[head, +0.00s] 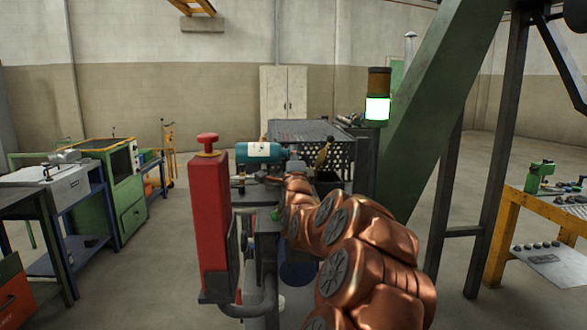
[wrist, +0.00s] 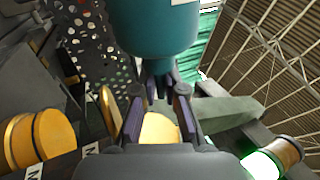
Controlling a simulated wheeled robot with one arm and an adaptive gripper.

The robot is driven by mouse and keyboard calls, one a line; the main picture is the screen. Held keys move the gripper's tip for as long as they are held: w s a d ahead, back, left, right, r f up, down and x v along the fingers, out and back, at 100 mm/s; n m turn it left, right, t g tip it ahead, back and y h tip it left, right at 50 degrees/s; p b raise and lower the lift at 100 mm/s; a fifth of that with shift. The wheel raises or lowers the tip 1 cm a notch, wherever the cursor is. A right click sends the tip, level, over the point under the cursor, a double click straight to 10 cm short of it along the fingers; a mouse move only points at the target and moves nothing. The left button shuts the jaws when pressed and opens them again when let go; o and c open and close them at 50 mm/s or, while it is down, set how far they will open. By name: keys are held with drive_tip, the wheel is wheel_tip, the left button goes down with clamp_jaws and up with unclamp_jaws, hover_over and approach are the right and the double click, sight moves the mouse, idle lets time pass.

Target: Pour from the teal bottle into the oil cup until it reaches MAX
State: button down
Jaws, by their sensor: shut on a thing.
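The teal bottle (head: 258,152) lies on its side in the air in the head view, its pale label facing me and its dark neck end to the right. In the wrist view its body (wrist: 158,30) fills the top. In the head view my copper-coloured arm hides most of the gripper. I cannot pick out the oil cup for sure. A brass cylinder (wrist: 38,138) beside partly cut-off labels showing "M" is at the lower left of the wrist view. No liquid stream shows.
A red post (head: 208,220) stands close in front, left of my arm. A brass lever (head: 322,155) and a perforated guard (head: 310,135) are behind the bottle. A lit stack light (head: 377,105) and a green beam (head: 435,100) stand to the right.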

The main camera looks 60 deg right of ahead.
drive_tip(key=shift+a+f+m+b, duration=0.2)
drive_tip(key=shift+f+m+b, duration=0.1)
drive_tip(key=shift+b, duration=0.45)
drive_tip(key=shift+r, duration=0.2)
drive_tip(key=shift+r+m+g+h+p, duration=0.2)
drive_tip(key=shift+m+g+h+p, duration=0.5)
drive_tip(key=shift+m+p, duration=1.05)
drive_tip(key=shift+s+r+m+g+b, duration=0.15)
drive_tip(key=shift+m+g+b, duration=0.2)
drive_tip(key=shift+m+g, duration=0.5)
idle(3.5)
